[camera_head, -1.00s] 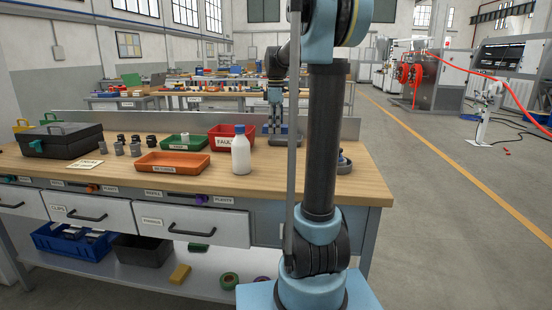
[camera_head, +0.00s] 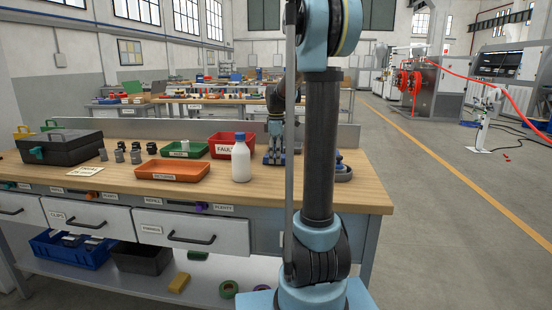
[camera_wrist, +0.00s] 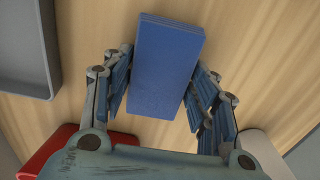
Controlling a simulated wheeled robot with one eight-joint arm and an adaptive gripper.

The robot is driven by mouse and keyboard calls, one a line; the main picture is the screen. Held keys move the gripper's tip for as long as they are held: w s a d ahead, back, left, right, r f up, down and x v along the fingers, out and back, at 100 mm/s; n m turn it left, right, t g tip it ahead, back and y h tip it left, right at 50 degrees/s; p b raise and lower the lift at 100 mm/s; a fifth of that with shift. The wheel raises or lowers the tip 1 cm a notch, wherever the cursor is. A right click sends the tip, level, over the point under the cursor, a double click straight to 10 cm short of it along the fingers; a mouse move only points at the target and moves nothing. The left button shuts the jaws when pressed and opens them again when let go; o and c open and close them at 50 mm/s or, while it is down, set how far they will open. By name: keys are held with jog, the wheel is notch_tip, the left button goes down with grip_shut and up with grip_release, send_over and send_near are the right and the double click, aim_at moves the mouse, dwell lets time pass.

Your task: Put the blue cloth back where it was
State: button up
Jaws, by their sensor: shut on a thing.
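The blue cloth (camera_wrist: 165,65) is a folded rectangular block between the fingers of my gripper (camera_wrist: 160,88) in the wrist view. The fingers stand along its two long sides, and its far end sticks out beyond them. In the head view my gripper (camera_head: 275,135) points down at the back right of the workbench, right of the red bin and behind the white bottle. The cloth shows there as a small blue patch under the fingers. I cannot tell whether it touches the bench top.
The red FAULTY bin (camera_head: 221,147) and white bottle (camera_head: 241,160) stand left of my gripper. A grey tray (camera_head: 344,174) lies to the right, partly behind my arm. An orange tray (camera_head: 172,172) and green tray (camera_head: 184,150) lie farther left. A low grey panel (camera_head: 345,134) edges the back.

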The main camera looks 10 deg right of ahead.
jog(key=shift+f, duration=0.2)
jog(key=o, duration=1.1)
notch_tip(320, 180, up, 12)
jog(key=shift+r, duration=0.1)
